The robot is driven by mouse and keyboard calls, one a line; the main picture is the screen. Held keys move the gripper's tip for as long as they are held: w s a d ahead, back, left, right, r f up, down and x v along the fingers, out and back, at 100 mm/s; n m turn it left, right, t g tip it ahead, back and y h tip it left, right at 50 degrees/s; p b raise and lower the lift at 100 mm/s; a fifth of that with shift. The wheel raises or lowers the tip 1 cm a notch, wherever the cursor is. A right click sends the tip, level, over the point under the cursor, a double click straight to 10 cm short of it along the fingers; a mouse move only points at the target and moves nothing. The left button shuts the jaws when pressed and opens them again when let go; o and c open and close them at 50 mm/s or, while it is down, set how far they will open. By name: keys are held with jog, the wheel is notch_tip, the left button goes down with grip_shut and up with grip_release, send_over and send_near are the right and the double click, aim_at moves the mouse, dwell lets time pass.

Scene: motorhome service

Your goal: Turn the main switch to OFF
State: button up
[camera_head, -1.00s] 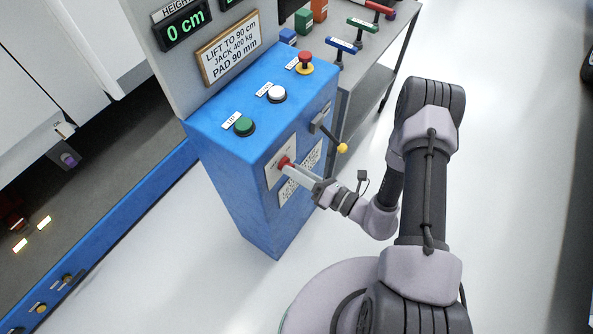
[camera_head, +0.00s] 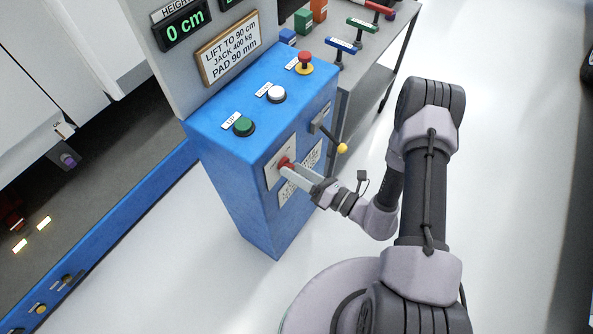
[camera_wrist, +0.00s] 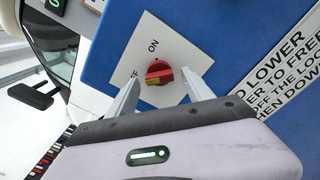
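The main switch is a red rotary knob on a white plate on the blue cabinet's side, seen in the wrist view (camera_wrist: 158,72) and the head view (camera_head: 285,163). The plate reads ON above the knob and, partly covered by a finger, OFF to its left. The knob's raised bar lies nearly level in the wrist view, its left end toward the OFF label, with a yellowish mark at lower left. My gripper (camera_wrist: 160,72) has its two fingers apart, one on each side of the knob. I cannot see them pressing on it. In the head view, my gripper (camera_head: 287,170) reaches the plate.
The blue cabinet (camera_head: 235,190) has green, white and red buttons on top. A lever with a yellow ball (camera_head: 342,148) sticks out just right of the switch. A grey bench (camera_head: 375,75) with coloured tools stands behind. The floor at right is clear.

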jog(key=p+v, duration=0.3)
jog(key=v, duration=1.4)
jog(key=shift+s+d, duration=0.1)
jog(key=shift+d, duration=0.05)
jog(key=s+a+r+n+g+h+b, duration=0.1)
jog(key=r+n+h, duration=0.5)
jog(key=r+n, duration=0.8)
jog(key=s+a+r+n+g+h+b, duration=0.2)
jog(key=s+a+r+n+g+h, duration=0.2)
jog(key=r+n, duration=1.1)
jog(key=shift+s+a+n+h, duration=0.5)
jog(key=shift+a+h, duration=0.05)
jog(key=shift+h, duration=0.55)
